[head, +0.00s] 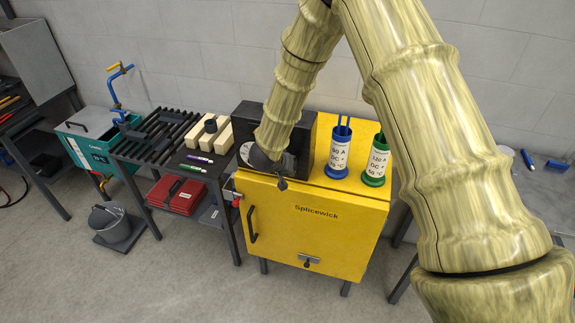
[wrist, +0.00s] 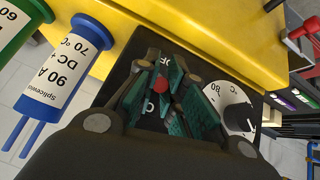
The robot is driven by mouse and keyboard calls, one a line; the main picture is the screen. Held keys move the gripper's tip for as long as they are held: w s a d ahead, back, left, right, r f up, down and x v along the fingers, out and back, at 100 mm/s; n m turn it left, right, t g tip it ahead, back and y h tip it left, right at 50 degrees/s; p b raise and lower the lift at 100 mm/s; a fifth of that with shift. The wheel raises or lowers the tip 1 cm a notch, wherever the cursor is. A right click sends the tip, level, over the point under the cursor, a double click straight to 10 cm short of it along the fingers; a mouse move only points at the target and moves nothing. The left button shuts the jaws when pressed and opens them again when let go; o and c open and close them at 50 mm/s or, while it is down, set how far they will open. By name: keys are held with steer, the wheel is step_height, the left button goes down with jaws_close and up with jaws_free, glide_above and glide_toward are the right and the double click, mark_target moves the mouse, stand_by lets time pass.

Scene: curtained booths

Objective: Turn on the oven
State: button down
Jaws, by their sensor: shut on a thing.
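The oven (head: 312,228) is a yellow cabinet marked "Splicewick", with a black handle on its closed front door. Its dark control panel (head: 247,118) stands at the top left, mostly behind my arm. My gripper (head: 280,178) is at this panel. In the wrist view, the teal-padded fingers of my gripper (wrist: 165,95) are closed around a small switch with a red part (wrist: 160,84). Panel lettering beside it is partly covered. A white temperature dial (wrist: 232,106) with a black knob sits right of the fingers. The switch's setting cannot be told.
A blue canister (head: 337,158) and a green canister (head: 374,168) stand on the oven top, right of my gripper. A slatted bench (head: 160,135) with wooden blocks is to the left. Floor before the oven is clear.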

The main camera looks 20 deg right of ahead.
steer(key=shift+w+r, duration=0.15)
stand_by(0.3)
steer(key=c, duration=1.5)
jaws_free()
steer(key=v, duration=1.2)
